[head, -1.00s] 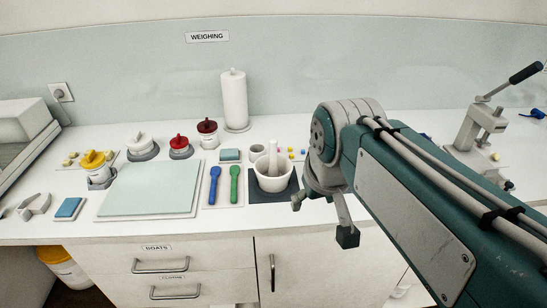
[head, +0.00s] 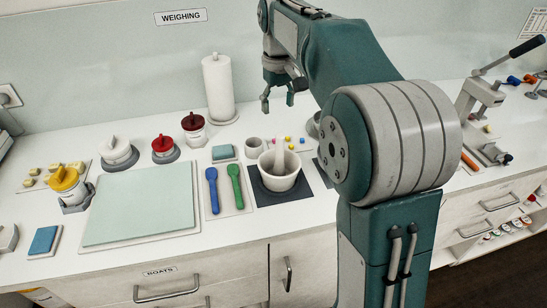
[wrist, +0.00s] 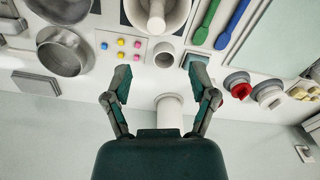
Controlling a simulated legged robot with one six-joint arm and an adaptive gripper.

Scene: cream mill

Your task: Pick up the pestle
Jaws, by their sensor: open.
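The white pestle (head: 279,157) stands tilted in the white mortar (head: 290,180), which sits on a dark square mat (head: 259,197) near the counter's middle. In the wrist view the pestle (wrist: 157,17) shows at the top edge inside the mortar (wrist: 178,14), partly cut off. My gripper (head: 277,98) is open and empty above the back of the counter, behind the mortar. In the wrist view its two fingers (wrist: 162,88) are spread apart, with the pestle beyond their tips and not between them.
A small white cup (head: 254,149) stands just behind the mortar. Blue (head: 212,190) and green (head: 236,187) spoons lie to its left. A paper towel roll (head: 218,90) stands at the back. Metal bowls (wrist: 65,52) show in the wrist view.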

